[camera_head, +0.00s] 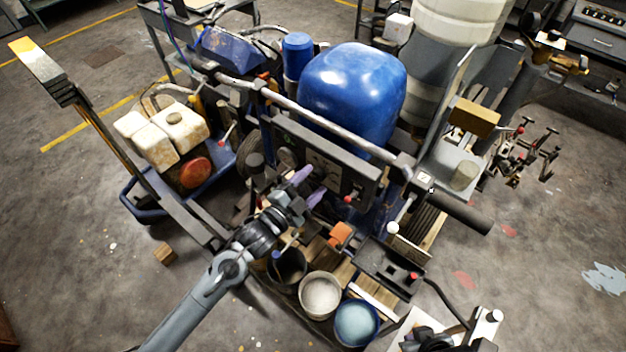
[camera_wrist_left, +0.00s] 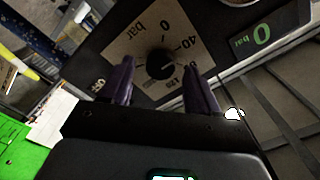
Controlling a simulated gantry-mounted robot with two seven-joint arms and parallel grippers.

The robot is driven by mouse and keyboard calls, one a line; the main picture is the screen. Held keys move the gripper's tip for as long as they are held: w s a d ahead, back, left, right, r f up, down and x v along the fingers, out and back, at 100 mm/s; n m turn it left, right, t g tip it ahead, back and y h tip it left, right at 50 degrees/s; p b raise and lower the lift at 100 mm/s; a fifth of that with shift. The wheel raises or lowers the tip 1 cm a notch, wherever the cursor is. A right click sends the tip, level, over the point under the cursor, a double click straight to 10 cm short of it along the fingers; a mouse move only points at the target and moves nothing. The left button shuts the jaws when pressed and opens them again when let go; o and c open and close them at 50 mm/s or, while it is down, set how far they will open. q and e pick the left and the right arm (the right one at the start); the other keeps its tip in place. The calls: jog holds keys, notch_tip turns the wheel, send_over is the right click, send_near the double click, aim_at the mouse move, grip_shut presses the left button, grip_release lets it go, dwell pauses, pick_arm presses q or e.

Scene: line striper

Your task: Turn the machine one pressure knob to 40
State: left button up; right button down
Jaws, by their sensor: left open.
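The pressure knob (camera_wrist_left: 160,64) is a round black knob on a beige dial plate (camera_wrist_left: 128,47) in the left wrist view. The dial, seen turned, carries "0", "40", "120", "bar" and "OFF" marks. Which mark the knob points to is too small to tell. A green display (camera_wrist_left: 262,37) beside it reads 0 bar. My left gripper (camera_head: 308,188) is open in front of the machine's dark panel (camera_head: 352,180). Its purple fingers also show in the left wrist view (camera_wrist_left: 160,72), one on each side of the knob in the picture. Contact with it cannot be told.
A large blue tank (camera_head: 352,88) stands behind the panel, with a metal handlebar (camera_head: 325,128) across the front. Below my gripper are several buckets, one with white contents (camera_head: 320,296). Open concrete floor lies at the left.

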pick_arm(q)
jog(key=v, duration=0.9)
jog(key=shift+s+a, duration=0.25)
jog(key=shift+a, duration=0.05)
